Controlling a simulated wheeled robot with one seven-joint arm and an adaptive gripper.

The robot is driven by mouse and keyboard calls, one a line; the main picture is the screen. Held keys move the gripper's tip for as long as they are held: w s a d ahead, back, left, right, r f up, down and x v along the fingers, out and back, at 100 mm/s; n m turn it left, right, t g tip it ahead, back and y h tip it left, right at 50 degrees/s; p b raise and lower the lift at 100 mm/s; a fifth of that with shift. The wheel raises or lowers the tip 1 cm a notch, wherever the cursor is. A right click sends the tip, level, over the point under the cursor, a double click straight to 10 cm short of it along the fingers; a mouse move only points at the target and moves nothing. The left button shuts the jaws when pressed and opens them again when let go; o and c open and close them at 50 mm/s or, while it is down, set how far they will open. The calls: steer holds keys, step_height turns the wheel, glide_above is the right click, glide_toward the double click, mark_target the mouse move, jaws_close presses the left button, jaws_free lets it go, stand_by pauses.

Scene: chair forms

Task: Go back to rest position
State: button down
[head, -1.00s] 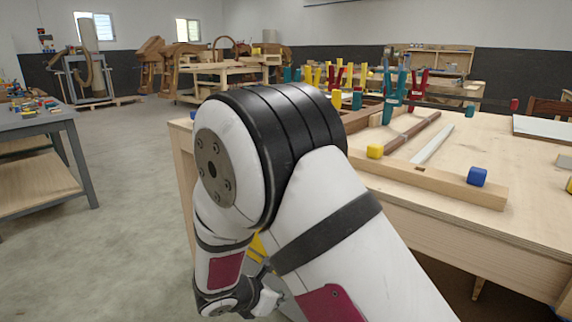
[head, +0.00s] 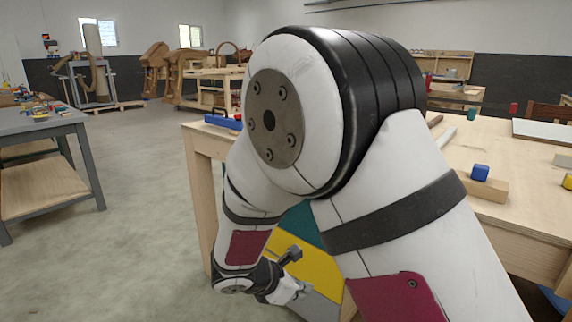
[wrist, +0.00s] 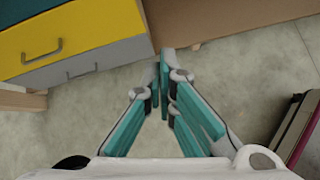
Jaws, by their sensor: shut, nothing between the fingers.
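My gripper (wrist: 163,85) shows in the wrist view with its teal-padded fingers together and nothing between them. It points at the lower front of the workbench, above the grey floor. In the head view my arm is folded in front of the wooden workbench (head: 500,205), and the wrist hangs low beside the bench. The fingertips are mostly hidden in the head view.
A drawer unit with yellow and grey fronts (wrist: 75,40) is close by under the bench; it also shows in the head view (head: 305,268). A grey side table (head: 40,122) stands left. Open floor (head: 130,220) lies between.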

steer(key=s+d+r+m+g, duration=0.4)
steer(key=s+d+r+m, duration=0.95)
steer(key=d+r, duration=0.3)
steer(key=s+r+m+g+y, duration=0.25)
steer(key=s+m+y, duration=0.65)
steer(key=s, duration=1.4)
step_height(320, 180, up, 31)
steer(key=m+t+h+p, duration=0.2)
steer(key=t+p, duration=0.3)
steer(key=p, duration=2.3)
steer(key=shift+a+f, duration=0.15)
steer(key=shift+a, duration=0.05)
